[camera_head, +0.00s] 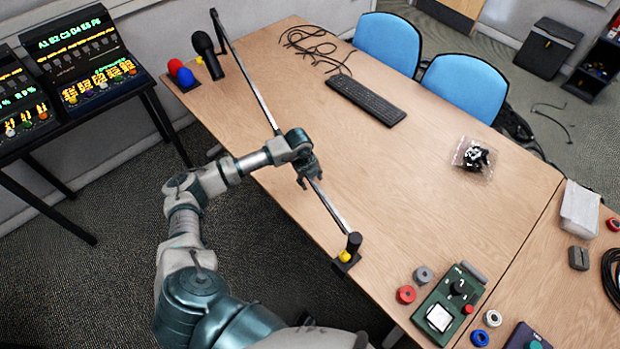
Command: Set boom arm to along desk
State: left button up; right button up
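The boom arm (253,88) is a long thin grey bar. It runs from the desk's far left corner down along its left edge to a dark mount with a yellow knob (345,256) near the front. A black microphone (207,52) is beside the bar's far end, near a red and a blue foam ball. My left gripper (310,181) is at the bar, past its middle toward the mount, with its fingers pointing down on either side of it. The gripper hides part of the bar, and I cannot tell whether the fingers press on it. My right gripper is out of view.
A keyboard (366,99) and a black cable (318,47) lie on the desk (420,190). A bag of small parts (473,157) is at the right. A green control box (449,304) and tape rolls are at the front. The desk's middle is clear. Blue chairs (465,87) stand behind.

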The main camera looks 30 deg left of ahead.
pick_arm(q)
jog(key=shift+r, duration=0.1)
notch_tip(320, 180, up, 12)
jog(key=s+a, duration=0.1)
jog(key=s, duration=0.1)
jog(key=shift+f, duration=0.25)
jog(key=shift+f, duration=0.1)
dwell(0.5)
